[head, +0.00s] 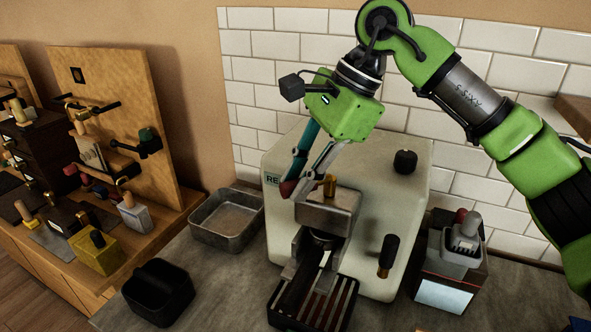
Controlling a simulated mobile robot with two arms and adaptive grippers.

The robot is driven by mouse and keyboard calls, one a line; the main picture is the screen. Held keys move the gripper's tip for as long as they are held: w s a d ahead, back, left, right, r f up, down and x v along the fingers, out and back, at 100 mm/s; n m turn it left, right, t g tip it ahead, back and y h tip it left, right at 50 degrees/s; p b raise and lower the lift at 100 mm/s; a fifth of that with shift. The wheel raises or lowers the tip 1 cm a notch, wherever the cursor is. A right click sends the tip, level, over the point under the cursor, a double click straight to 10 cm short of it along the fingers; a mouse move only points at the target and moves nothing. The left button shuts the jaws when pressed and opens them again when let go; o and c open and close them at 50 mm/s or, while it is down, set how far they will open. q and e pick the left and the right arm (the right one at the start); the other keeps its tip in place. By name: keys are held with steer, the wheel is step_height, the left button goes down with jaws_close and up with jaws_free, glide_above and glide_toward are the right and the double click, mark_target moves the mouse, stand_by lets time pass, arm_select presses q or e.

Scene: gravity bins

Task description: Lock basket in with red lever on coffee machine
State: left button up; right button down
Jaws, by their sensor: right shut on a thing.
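The coffee machine (407,210) is a cream-white box with a metal group head (328,215) at its front. My right gripper (297,182) reaches down from above and is shut at the left of the group head. A small red end (288,188), likely the red lever, shows at its fingertips; most of the lever is hidden by the fingers. A dark round basket part (320,240) sits under the group head, with a dark handle (296,290) pointing forward. How firmly it is seated cannot be told. My left gripper is not in view.
A slatted drip tray (335,303) lies below. A metal pan (228,238) and black bin (158,293) stand left, a grinder-like box (453,262) right. A black knob (405,161) and dark handle (388,255) stick out of the machine. Tiled wall (275,45) behind.

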steer(key=shift+s+d+r+n, duration=0.1)
steer(key=shift+r+n, duration=0.05)
steer(key=shift+n, duration=0.25)
steer(key=shift+s+d+n+g, duration=0.2)
steer(key=shift+n+g, duration=0.2)
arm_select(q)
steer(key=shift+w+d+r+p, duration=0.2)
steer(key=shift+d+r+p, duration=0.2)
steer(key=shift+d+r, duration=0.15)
arm_select(e)
steer(key=shift+s+d+n, duration=0.1)
steer(key=shift+s+n, duration=0.05)
steer(key=shift+n, duration=0.35)
steer(key=c, duration=2)
jaws_free()
steer(key=shift+c, duration=0.2)
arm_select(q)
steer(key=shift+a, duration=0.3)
arm_select(e)
steer(key=shift+o, duration=1)
